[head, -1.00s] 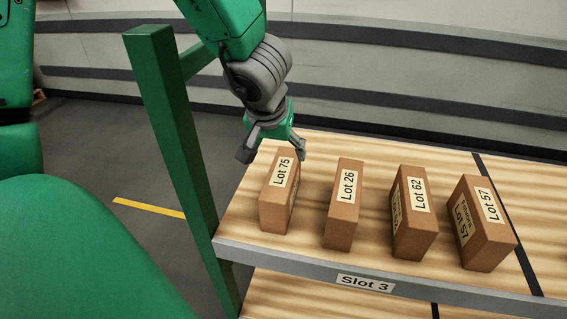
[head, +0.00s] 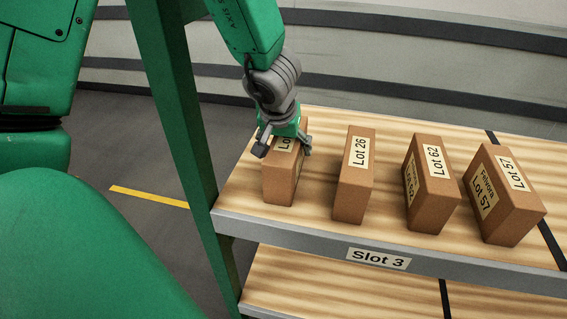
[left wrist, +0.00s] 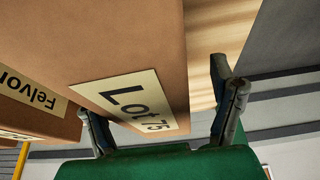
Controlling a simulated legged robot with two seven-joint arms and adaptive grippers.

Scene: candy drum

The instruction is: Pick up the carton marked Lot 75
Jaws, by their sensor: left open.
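The Lot 75 carton (head: 281,180) is a brown box standing upright at the left end of the shelf. In the head view its top label is partly covered by my left gripper (head: 283,151). The left gripper is open, pointing down at the carton's top, with one finger at each side. In the left wrist view the Lot 75 label (left wrist: 130,98) is close to the camera, between the two fingers of the left gripper (left wrist: 165,105). Whether the fingers touch the carton cannot be told. My right gripper is not in view.
Cartons Lot 26 (head: 353,185), Lot 62 (head: 428,195) and Lot 57 (head: 505,200) stand in a row to the right, with gaps of bare wood between. A green post (head: 180,120) rises close at the left of the shelf. The shelf edge (head: 310,240) is marked Slot 3.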

